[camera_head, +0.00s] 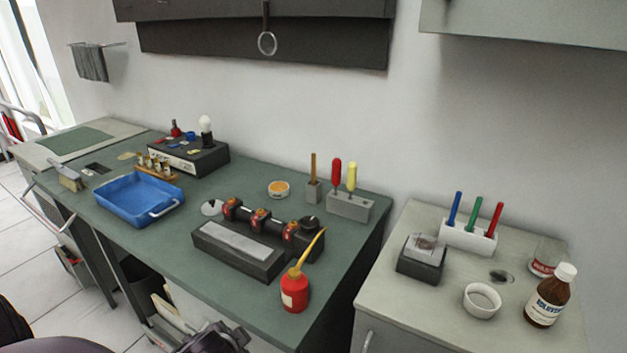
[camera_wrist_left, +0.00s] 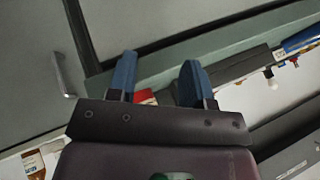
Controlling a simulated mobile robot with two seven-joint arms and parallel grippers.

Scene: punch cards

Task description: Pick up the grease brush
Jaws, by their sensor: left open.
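A thin wooden handle (camera_head: 313,166) stands upright in a small grey block at the back of the green bench; it may be the grease brush, and its lower end is hidden. A flat brush with a pale handle (camera_head: 66,175) lies at the bench's left front edge. My left gripper (camera_wrist_left: 160,78) is open, with two blue fingers apart and nothing held between them. The dark body of a gripper, likely my left one, shows low in front of the bench in the head view, well away from both brushes. My right gripper is not in view.
A red oil can (camera_head: 295,289) with a yellow spout stands near the bench's front right corner. A dark sharpening block (camera_head: 240,250), a roller row and a blue tray (camera_head: 140,198) occupy the middle. A red and a yellow tool (camera_head: 351,177) stand in a grey holder beside the wooden handle.

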